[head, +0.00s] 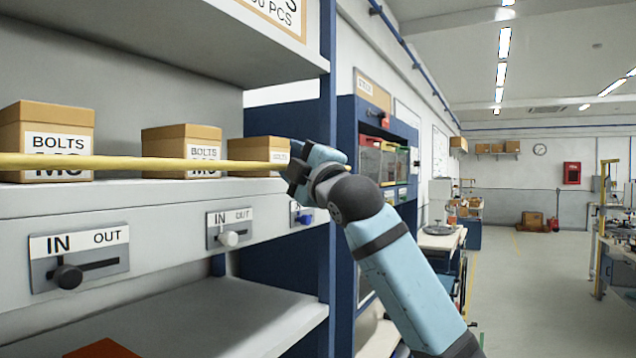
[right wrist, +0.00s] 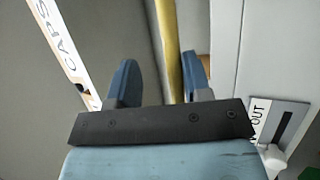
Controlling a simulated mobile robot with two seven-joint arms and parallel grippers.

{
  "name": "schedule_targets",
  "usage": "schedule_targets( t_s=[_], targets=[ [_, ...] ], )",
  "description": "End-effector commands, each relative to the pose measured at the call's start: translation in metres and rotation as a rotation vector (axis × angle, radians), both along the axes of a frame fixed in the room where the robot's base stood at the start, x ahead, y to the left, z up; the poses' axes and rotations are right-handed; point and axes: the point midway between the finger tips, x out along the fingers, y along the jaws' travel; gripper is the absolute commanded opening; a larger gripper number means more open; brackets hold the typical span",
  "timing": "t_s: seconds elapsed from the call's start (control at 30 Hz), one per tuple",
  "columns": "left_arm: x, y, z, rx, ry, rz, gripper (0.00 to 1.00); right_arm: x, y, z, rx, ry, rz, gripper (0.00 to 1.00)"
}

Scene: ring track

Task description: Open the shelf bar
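The yellow shelf bar (head: 110,163) runs level across the front of the shelf with the bolt boxes. My right gripper (head: 294,170) is at the bar's right end in the head view. In the right wrist view its two blue fingers (right wrist: 160,78) stand apart, and the yellow bar (right wrist: 168,45) shows in the gap between them, nearer the right finger. Space shows on both sides of the bar, so the gripper is open and not clamped on it. The fingertips are partly hidden in the head view. My left gripper is not in view.
Cardboard bolt boxes (head: 182,148) stand behind the bar. Below them is a white shelf front with IN/OUT sliders (head: 80,262). A blue shelf post (head: 327,95) stands close by my right gripper. The aisle floor (head: 520,285) at right is open.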

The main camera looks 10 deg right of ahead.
Motion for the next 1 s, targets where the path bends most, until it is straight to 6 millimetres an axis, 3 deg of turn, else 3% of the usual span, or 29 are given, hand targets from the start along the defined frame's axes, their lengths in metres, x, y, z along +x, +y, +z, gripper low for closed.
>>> schedule_targets(
  t_s=[0.2, 0.4, 1.0],
  targets=[
    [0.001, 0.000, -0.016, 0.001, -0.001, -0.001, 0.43, -0.043, -0.026, -0.017, 0.004, -0.011, -0.001, 0.39],
    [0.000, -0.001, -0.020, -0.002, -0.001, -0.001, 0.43, -0.063, -0.037, -0.026, 0.004, -0.008, -0.002, 0.39],
    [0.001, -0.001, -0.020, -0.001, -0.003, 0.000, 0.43, -0.068, -0.040, -0.029, 0.004, -0.003, 0.000, 0.39]
  ],
)
